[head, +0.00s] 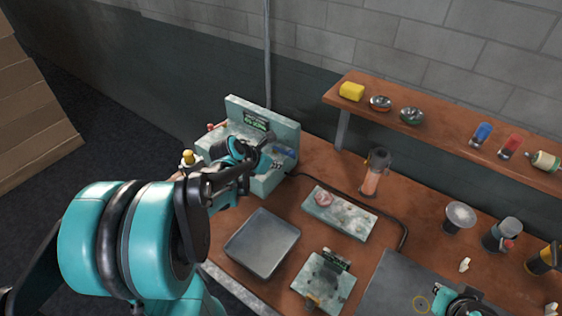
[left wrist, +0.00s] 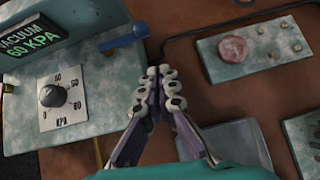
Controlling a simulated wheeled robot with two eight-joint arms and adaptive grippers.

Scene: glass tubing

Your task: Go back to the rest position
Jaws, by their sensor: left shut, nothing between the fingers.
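My left gripper (head: 267,146) is raised over the left end of the workbench, in front of the vacuum machine (head: 284,128). In the left wrist view its two fingers (left wrist: 159,88) meet at the tips with nothing between them. The machine's panel (left wrist: 40,140) fills the left of that view, with a "60 KPA" display, a dial and a blue lever (left wrist: 124,39) just above the fingertips. A small part of my right gripper (head: 462,303) shows at the bottom right edge of the head view; its fingers are not clear.
A grey tray (head: 262,243) and a control plate with a red button (head: 324,198) lie on the bench. A wall shelf (head: 440,130) holds small items. Cups (head: 459,217) stand at the right.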

